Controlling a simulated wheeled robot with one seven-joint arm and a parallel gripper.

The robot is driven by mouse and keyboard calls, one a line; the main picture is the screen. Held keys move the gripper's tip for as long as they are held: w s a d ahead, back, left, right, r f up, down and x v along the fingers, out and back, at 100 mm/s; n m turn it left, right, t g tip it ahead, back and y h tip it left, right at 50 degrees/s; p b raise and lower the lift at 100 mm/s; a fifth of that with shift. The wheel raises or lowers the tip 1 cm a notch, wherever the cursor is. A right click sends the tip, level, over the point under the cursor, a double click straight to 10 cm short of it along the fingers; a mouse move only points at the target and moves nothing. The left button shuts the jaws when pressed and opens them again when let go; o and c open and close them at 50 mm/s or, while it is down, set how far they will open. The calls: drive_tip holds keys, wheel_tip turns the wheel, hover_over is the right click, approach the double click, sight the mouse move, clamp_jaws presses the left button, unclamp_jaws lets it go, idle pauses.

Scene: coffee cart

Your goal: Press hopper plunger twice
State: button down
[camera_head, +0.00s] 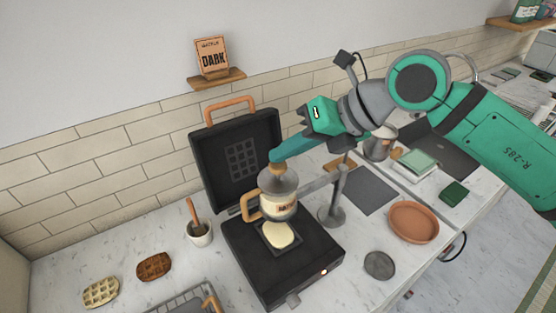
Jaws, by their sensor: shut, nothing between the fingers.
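The batter hopper (277,205) is a pale labelled cup with a grey cone top, held by a grey stand arm over the open waffle iron (300,257). Its wooden plunger knob (278,168) sticks up from the top. My gripper (274,157) is shut and empty, pointing down to the left, with its fingertips at the knob. They look in contact, but a small gap cannot be ruled out. A pale pool of batter (278,235) lies on the iron's lower plate below the hopper.
The stand's post (331,208) rises right of the iron, whose raised lid (240,155) is behind. Two waffles (154,266) lie at the front left, near a wire rack (188,301).

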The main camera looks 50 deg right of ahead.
sight(284, 165)
drive_tip(key=shift+r, duration=0.85)
drive_tip(key=shift+r, duration=0.15)
drive_tip(key=shift+r, duration=2.35)
